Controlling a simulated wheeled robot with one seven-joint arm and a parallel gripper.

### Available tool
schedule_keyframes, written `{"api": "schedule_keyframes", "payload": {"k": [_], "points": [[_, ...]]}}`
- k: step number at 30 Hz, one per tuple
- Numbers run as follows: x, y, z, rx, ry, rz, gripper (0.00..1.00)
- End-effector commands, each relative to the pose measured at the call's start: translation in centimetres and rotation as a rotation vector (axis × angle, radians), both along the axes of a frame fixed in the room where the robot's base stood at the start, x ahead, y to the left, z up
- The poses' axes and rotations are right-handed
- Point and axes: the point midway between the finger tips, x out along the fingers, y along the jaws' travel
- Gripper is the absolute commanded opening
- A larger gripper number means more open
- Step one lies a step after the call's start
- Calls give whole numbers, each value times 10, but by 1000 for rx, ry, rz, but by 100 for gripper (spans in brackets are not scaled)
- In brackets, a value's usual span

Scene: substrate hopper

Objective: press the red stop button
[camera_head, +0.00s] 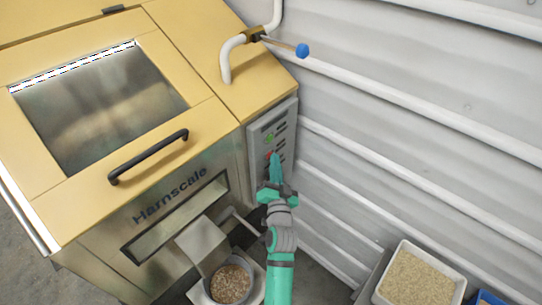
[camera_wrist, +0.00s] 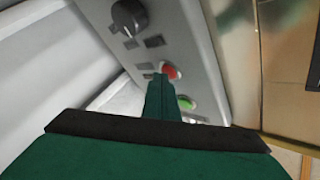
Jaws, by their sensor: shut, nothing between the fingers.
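The red stop button (camera_wrist: 170,71) is a small round button on the grey control panel (camera_wrist: 185,40). In the head view, a bit of red (camera_head: 268,153) shows beside my fingertips. The green button (camera_wrist: 186,103) sits close to the red one in the wrist view. My teal gripper (camera_wrist: 160,82) is shut and empty, its fingertips at the near edge of the red button and partly covering it. I cannot tell whether they touch it. In the head view my gripper (camera_head: 275,158) points at the panel's lower part.
A black knob (camera_wrist: 129,16) sits on the same panel. The yellow-topped Harnscale hopper (camera_head: 160,195) fills the left. A blue-tipped lever (camera_head: 302,50) sticks out above the panel. A ribbed white wall (camera_head: 400,130) is to the right. A tray of pellets (camera_head: 420,280) stands lower right.

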Motion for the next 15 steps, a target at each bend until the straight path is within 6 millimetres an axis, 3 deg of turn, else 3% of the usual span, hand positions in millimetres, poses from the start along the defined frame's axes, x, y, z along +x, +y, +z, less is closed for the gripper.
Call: {"api": "schedule_keyframes", "payload": {"k": [15], "points": [[-4,-5,-1,2,3,0,0]]}}
